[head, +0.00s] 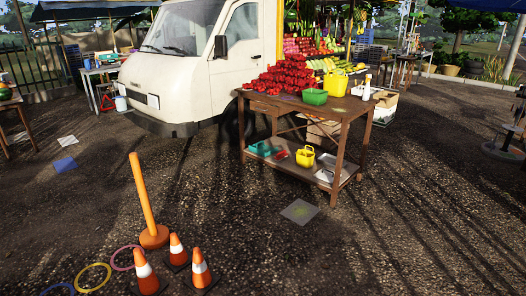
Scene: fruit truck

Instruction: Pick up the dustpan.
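I cannot clearly make out a dustpan. A small red item (281,155) lies on the lower shelf of the wooden table (300,104), between a teal container (260,148) and a yellow basket (305,156); it is too small to identify. A red shape (108,102) stands on the ground by the left table, also too small to tell. Neither of my grippers is in view.
A white truck (190,60) stands behind the wooden table, which carries red fruit and baskets. Orange cones (176,250), an orange post (146,205) and rings (93,277) are front left. A flat grey square (299,211) lies on open gravel; the front right is clear.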

